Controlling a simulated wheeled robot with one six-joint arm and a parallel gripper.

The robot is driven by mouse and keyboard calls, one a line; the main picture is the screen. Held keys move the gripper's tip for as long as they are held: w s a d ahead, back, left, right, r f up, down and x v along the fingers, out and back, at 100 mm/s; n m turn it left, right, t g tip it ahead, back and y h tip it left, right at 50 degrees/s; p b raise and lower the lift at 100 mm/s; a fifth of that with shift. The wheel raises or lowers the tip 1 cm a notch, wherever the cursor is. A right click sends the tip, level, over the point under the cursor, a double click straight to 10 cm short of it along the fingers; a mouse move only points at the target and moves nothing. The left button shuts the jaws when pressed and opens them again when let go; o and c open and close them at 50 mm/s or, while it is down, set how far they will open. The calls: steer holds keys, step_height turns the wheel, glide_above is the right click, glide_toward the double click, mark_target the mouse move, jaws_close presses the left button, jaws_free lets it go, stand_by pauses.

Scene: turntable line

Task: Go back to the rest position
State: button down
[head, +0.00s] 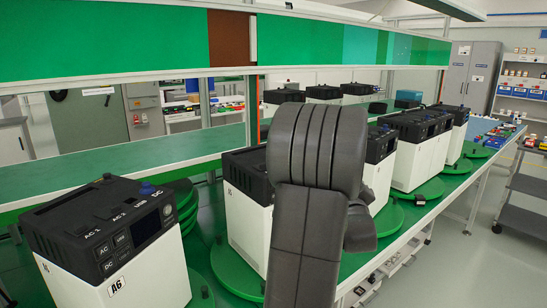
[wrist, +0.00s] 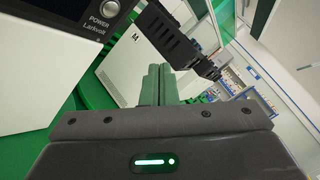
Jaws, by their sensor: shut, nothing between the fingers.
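My gripper (wrist: 159,72) shows in the wrist view with its two green fingers side by side, shut and empty. In the head view my dark arm rises through the middle and hides the gripper. White power units with black tops stand on green turntables along the line. The nearest one (head: 125,240), marked A6, is at the lower left of the head view. Another unit (head: 250,220) stands partly behind my arm. In the wrist view a unit with a display and a POWER button (wrist: 60,60) is close by at the upper left, apart from the fingers.
More units (head: 415,155) stand along the green bench to the right. A green-panelled overhead shelf (head: 110,45) runs above the line. A grey cart (head: 522,190) stands at the right. The grey floor (head: 480,265) at the lower right is clear.

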steer(key=w+a+b, duration=0.1)
steer(key=w+a, duration=0.1)
steer(key=w, duration=0.1)
steer(key=w+a+b, duration=0.1)
steer(key=shift+w+a+f+b, duration=0.15)
steer(key=shift+a+f+b, duration=0.1)
steer(key=shift+b, duration=0.1)
steer(key=shift+b, duration=0.4)
steer(key=r+p, duration=0.1)
steer(key=p, duration=0.2)
steer(key=shift+p, duration=0.35)
steer(key=shift+w+p, duration=0.1)
steer(key=shift+p, duration=0.75)
